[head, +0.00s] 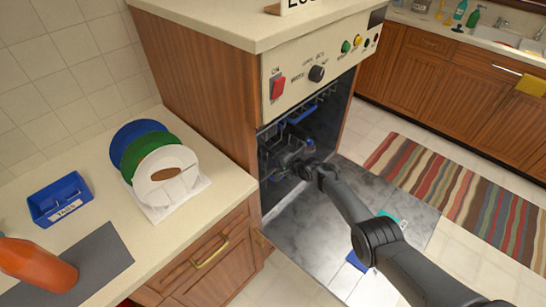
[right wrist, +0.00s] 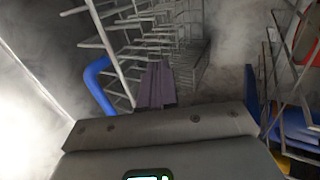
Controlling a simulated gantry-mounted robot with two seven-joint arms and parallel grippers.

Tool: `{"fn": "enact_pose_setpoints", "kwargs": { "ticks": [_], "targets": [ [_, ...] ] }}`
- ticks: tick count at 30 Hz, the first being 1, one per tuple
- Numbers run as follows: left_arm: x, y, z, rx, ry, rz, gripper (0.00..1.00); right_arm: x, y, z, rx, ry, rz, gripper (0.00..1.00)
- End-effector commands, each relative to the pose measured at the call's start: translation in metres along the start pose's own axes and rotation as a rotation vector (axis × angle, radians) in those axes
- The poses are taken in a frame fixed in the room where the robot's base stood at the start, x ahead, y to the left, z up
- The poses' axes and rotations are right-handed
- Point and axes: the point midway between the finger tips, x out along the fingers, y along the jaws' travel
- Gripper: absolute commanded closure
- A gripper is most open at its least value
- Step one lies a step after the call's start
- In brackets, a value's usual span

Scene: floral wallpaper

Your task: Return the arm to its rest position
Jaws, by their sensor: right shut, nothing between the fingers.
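My right arm (head: 345,200) reaches from the lower right over the lowered dishwasher door (head: 300,225) into the open dishwasher. My right gripper (head: 286,160) is inside the dark opening, at the wire rack (head: 270,138); its tips are hard to make out there. In the right wrist view the two fingers (right wrist: 155,86) are together with nothing between them, pointing in among the white rack wires (right wrist: 130,45). A blue curved piece (right wrist: 98,85) is close on their left. My left gripper is not in view.
Above the opening is a control panel (head: 330,65) with a red switch. The left counter holds a rack with blue, green and white plates (head: 150,155), a blue tabs box (head: 60,200) and an orange bottle (head: 35,265). A striped rug (head: 470,195) lies on the floor at right.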

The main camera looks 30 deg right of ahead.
Motion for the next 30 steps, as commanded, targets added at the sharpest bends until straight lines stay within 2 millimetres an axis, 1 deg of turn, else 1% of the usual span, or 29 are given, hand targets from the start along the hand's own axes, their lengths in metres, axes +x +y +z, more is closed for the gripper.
{"fn": "enact_pose_setpoints", "kwargs": {
  "ticks": [1, 3, 10, 14, 17, 19, 23, 24, 26, 27, 29, 30],
  "targets": [
    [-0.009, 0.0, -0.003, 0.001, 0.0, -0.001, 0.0, -0.005, -0.004, 0.001, 0.0, -0.001, 0.0, 1.0],
    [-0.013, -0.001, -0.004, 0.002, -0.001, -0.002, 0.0, -0.007, -0.004, 0.002, -0.002, -0.003, 0.0, 1.0],
    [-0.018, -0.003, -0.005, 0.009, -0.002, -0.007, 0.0, -0.01, -0.003, 0.004, -0.006, -0.004, 0.001, 1.0],
    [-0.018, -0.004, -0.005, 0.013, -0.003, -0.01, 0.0, -0.012, 0.007, 0.005, -0.052, 0.004, 0.025, 1.0],
    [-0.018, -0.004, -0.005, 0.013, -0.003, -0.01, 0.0, -0.015, 0.024, 0.008, -0.144, 0.016, 0.073, 1.0],
    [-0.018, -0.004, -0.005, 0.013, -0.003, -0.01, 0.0, -0.021, 0.041, 0.012, -0.239, 0.026, 0.122, 1.0],
    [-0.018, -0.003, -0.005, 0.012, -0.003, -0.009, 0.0, -0.04, 0.077, 0.028, -0.462, 0.034, 0.238, 1.0],
    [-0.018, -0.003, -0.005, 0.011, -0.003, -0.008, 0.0, -0.048, 0.088, 0.036, -0.536, 0.03, 0.275, 1.0],
    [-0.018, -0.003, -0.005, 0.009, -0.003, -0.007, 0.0, -0.063, 0.103, 0.05, -0.643, 0.022, 0.331, 1.0],
    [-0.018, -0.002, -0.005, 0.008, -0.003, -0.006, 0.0, -0.074, 0.113, 0.06, -0.712, 0.012, 0.365, 1.0],
    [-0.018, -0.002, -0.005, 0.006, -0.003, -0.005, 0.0, -0.092, 0.125, 0.076, -0.809, -0.006, 0.414, 1.0],
    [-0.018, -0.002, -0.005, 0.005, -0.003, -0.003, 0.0, -0.105, 0.132, 0.089, -0.87, -0.021, 0.444, 1.0]
  ]
}}
